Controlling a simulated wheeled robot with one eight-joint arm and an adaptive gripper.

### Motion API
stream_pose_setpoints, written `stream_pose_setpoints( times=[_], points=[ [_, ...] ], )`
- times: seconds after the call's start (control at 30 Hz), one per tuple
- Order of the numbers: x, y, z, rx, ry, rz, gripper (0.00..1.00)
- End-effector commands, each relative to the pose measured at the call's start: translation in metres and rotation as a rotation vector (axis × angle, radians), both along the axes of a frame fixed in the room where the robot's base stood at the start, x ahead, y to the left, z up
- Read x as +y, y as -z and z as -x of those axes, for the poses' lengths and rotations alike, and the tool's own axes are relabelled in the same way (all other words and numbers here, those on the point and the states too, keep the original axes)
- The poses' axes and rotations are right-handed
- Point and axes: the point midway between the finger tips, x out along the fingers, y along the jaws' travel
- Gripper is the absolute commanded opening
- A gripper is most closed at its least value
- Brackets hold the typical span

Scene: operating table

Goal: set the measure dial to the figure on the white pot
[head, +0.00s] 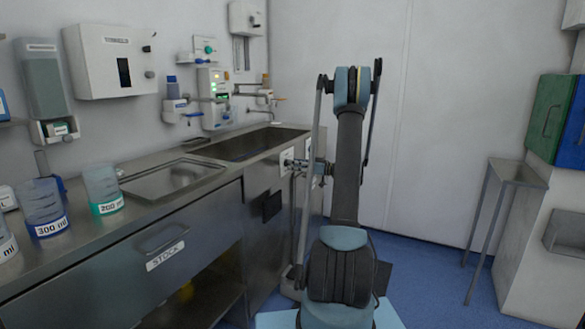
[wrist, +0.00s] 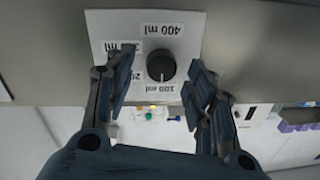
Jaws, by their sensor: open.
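The measure dial is a round black knob (wrist: 160,65) on a white plate (wrist: 103,24) in the wrist view. A 400 ml label is above it and a 100 ml label below; two labels to the left are partly hidden by a finger. A small pale mark shows on the knob's lower side, towards the 100 ml label. My gripper (wrist: 163,57) is open, one finger on each side of the knob, with gaps visible. In the head view a blue 300 ml pot (head: 42,206) and a green 200 ml pot (head: 103,189) stand on the counter. A pot (head: 5,241) is cut by the left edge; its colour and figure are unclear.
The steel counter (head: 148,220) has a sink (head: 245,146) and a drawer marked STOCK. Wall dispensers (head: 112,62) hang above. A small steel stand (head: 518,173) and green and blue boxes (head: 550,115) are at the right.

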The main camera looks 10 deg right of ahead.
Motion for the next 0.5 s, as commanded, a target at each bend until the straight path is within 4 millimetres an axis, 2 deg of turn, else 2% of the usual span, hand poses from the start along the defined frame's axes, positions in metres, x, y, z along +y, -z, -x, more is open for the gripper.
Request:
stream_pose_setpoints(
  times=[0.2,0.47,0.5],
  points=[
    [0.0113,0.0001,-0.007,0.0,0.0,0.0,0.5],
    [0.0118,0.0001,-0.0075,0.0,0.001,0.0,0.5],
    [0.0118,0.0001,-0.0075,0.0,0.001,0.0,0.45]
  ],
)
